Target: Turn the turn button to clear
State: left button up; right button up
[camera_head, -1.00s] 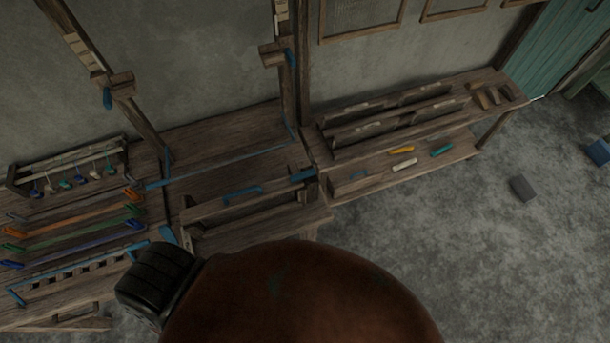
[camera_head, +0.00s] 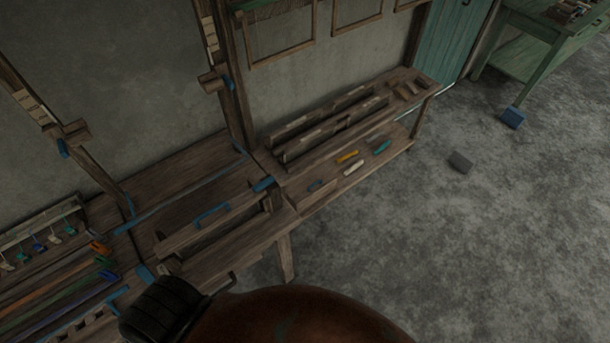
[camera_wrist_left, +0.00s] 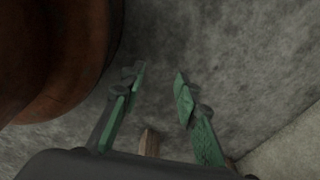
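I cannot tell which part is the turn button. Several blue parts show on the wooden loom in the head view: a blue handle (camera_head: 212,213) on a beam, a blue piece (camera_head: 264,184) at the corner by the bench, and a small blue piece (camera_head: 229,83) on the upright post. My left gripper (camera_wrist_left: 159,72) shows in the left wrist view. Its two green fingers are apart with nothing between them, above grey floor. Neither gripper shows in the head view, where my own body covers the bottom middle.
A wooden bench (camera_head: 299,205) holds slotted racks and yellow, white and teal pieces. A green table (camera_head: 530,62) stands at the upper right, near a teal door (camera_head: 450,40). The right-hand floor is mostly clear.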

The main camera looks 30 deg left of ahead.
aim_at(269, 180)
jog(key=z, duration=0.2)
jog(key=i, duration=0.85)
